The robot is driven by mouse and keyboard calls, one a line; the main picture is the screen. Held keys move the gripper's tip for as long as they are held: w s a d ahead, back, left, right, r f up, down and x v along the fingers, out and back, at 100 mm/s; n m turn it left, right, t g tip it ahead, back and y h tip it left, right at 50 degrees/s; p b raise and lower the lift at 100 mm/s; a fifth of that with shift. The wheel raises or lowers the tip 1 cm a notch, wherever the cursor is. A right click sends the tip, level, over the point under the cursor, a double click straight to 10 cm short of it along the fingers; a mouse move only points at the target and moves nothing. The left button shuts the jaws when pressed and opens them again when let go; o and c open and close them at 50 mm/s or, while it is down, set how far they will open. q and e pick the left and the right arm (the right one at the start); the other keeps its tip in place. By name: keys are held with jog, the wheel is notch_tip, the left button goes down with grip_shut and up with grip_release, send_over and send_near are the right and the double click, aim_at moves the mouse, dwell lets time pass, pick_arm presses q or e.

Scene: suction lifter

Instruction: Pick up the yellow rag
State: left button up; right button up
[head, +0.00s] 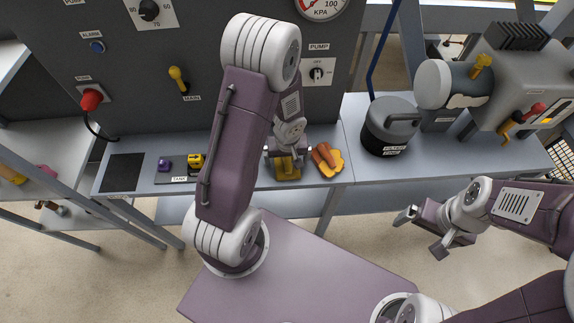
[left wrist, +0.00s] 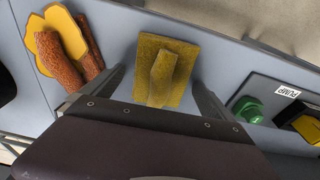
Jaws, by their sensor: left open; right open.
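The yellow rag (head: 287,170) is a mustard square with a raised fold down its middle, lying on the grey bench shelf. My left gripper (head: 285,154) is open and hangs over it from above. In the left wrist view the rag (left wrist: 181,92) shows between the two spread fingers, with its ridge running along the gap. I see no finger clearly touching it. My right gripper (head: 421,232) is open and empty, off to the right in front of the bench, away from the rag.
Orange-brown rolls on a yellow piece (head: 326,159) lie close right of the rag. A dark lidded filter canister (head: 391,127) stands further right. The upright control panel (head: 215,100) rises behind the shelf.

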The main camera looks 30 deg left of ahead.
pick_arm(q)
jog(key=c, duration=1)
jog(key=shift+r, duration=0.1)
jog(key=shift+r+p, duration=0.35)
jog(key=shift+p, duration=0.05)
notch_tip(320, 180, up, 4)
jog(key=p, duration=0.2)
jog(key=shift+d+r+p, duration=0.1)
jog(key=shift+p, duration=0.3)
jog(key=d+r+b, duration=0.1)
jog(key=d+r, duration=0.5)
jog(key=d, duration=0.5)
jog(key=shift+d, duration=0.25)
